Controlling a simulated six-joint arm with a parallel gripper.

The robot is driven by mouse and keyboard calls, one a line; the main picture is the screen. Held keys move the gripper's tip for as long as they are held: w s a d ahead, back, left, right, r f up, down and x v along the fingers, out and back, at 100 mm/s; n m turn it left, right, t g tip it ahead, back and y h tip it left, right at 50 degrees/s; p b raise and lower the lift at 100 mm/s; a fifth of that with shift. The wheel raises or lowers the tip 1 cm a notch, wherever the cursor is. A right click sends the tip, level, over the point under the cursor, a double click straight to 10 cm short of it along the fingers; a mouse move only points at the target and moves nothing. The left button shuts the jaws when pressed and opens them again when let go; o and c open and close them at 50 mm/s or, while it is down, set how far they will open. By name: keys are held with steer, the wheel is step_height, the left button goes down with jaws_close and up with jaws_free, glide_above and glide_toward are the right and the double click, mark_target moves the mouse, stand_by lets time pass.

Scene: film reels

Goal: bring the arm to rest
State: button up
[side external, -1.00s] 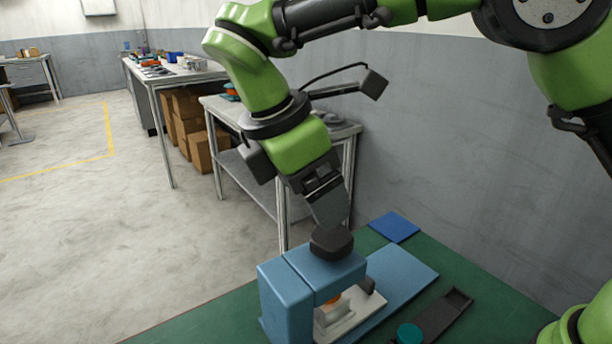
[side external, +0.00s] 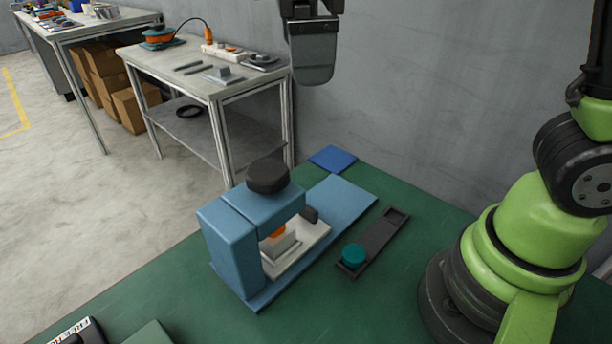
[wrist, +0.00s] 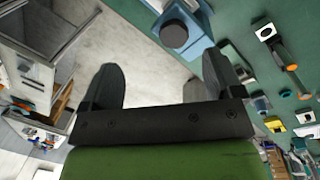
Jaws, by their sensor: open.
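My gripper (side external: 312,72) hangs in the air near the top of the side external view, above and behind the blue press, touching nothing. In the wrist view my gripper (wrist: 160,85) shows two dark fingers spread apart with only floor between them. The blue press (side external: 235,230) stands on the green table with a dark knob (side external: 267,176) on top. An orange piece (side external: 277,231) and a pale block show under its arch. The knob also shows in the wrist view (wrist: 174,33), beyond the fingers and apart from them.
A dark tray (side external: 378,240) holding a teal round piece (side external: 354,255) lies right of the press. A blue square pad (side external: 333,158) lies at the table's back edge. A grey bench (side external: 215,85) with tools stands behind. The air around my gripper is clear.

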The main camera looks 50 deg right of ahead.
steer(key=s+d+m+t+y, duration=0.3)
steer(key=s+d+m+t, duration=0.3)
steer(key=s+m, duration=0.6)
steer(key=shift+d+f+m, duration=0.25)
steer(key=shift+f+m, duration=0.05)
steer(key=shift+m, duration=0.8)
steer(key=shift+s, duration=0.1)
steer(key=shift+c, duration=0.5)
